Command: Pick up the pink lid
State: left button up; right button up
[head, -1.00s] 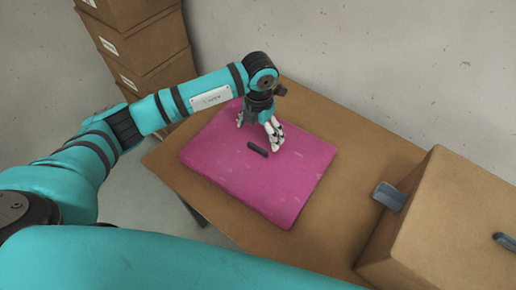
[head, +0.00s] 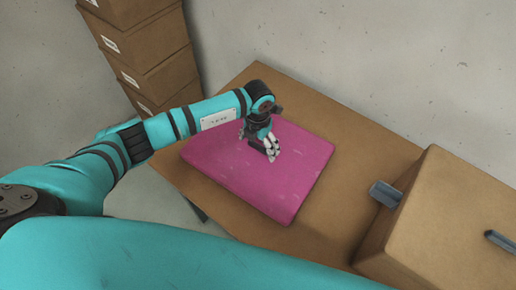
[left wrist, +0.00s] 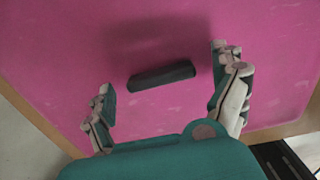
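The pink lid (head: 255,189) lies flat on the brown table in the head view and fills most of the left wrist view (left wrist: 60,40). A short dark handle (left wrist: 162,76) stands at its middle. My left gripper (head: 262,146) is low over the lid, at the handle, and hides most of it in the head view. In the left wrist view its fingers (left wrist: 163,98) are open and spread, one towards each end of the handle, with gaps between. Nothing is held. My right gripper is out of view.
A large brown box (head: 455,220) with grey-blue handles stands at the right end of the table (head: 365,155). Stacked cardboard boxes (head: 145,50) stand on the floor at the back left. A bare wall is behind. The table is clear between lid and large box.

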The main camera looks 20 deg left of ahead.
pick_arm(q)
jog(key=c, duration=1.1)
jog(key=shift+c, duration=0.5)
jog(key=shift+r, duration=0.15)
